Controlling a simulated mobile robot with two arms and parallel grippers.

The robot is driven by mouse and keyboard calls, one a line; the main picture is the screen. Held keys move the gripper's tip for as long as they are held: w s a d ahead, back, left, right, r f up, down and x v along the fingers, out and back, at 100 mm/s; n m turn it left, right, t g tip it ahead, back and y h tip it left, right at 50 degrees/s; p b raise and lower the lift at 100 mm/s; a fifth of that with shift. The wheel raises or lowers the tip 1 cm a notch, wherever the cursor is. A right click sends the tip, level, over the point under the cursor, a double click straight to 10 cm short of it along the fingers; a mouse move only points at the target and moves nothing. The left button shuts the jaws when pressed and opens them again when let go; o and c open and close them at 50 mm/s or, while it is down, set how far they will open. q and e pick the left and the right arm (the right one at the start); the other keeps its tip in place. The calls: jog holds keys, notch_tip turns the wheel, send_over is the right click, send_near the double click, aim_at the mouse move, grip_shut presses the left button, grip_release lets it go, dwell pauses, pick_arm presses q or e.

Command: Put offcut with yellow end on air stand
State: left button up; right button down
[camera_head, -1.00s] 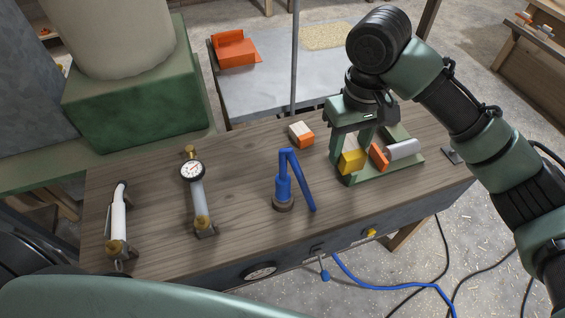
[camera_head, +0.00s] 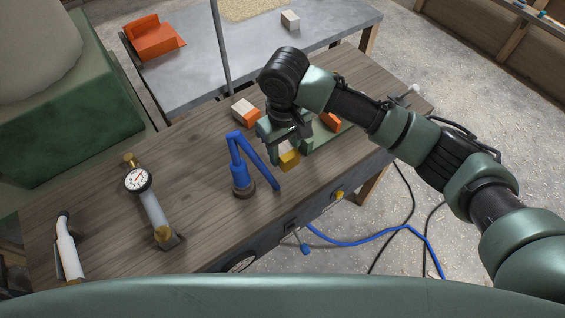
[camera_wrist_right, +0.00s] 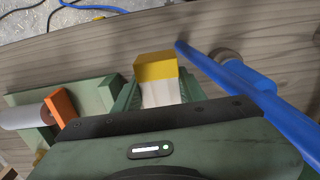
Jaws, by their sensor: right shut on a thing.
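The offcut with the yellow end (camera_head: 289,161) is a pale block with a yellow face. My right gripper (camera_head: 283,150) is shut on it above the wooden bench, just left of the green tray (camera_head: 322,137). In the right wrist view the yellow end (camera_wrist_right: 156,66) points away from the gripper, and its pale body (camera_wrist_right: 160,93) lies between the fingers. No label marks the air stand, so I cannot tell which thing it is. A blue bent-pipe fixture (camera_head: 240,176) stands on a round base left of the gripper. My left gripper is not in view.
A gauge on a grey tube (camera_head: 152,208) and a white tool (camera_head: 68,247) are on the bench's left. An orange-ended block (camera_head: 244,112) lies behind the blue fixture. An orange-ended piece (camera_head: 330,121) is in the tray. A grey table (camera_head: 215,62) stands behind.

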aim_at(284, 148)
jog(key=shift+f, duration=3.4)
jog(key=shift+f, duration=0.1)
jog(key=c, duration=0.8)
grip_release()
jog(key=shift+c, duration=0.2)
notch_tip(284, 148, up, 12)
jog(key=shift+r+b, duration=0.15)
jog(key=shift+b, duration=0.3)
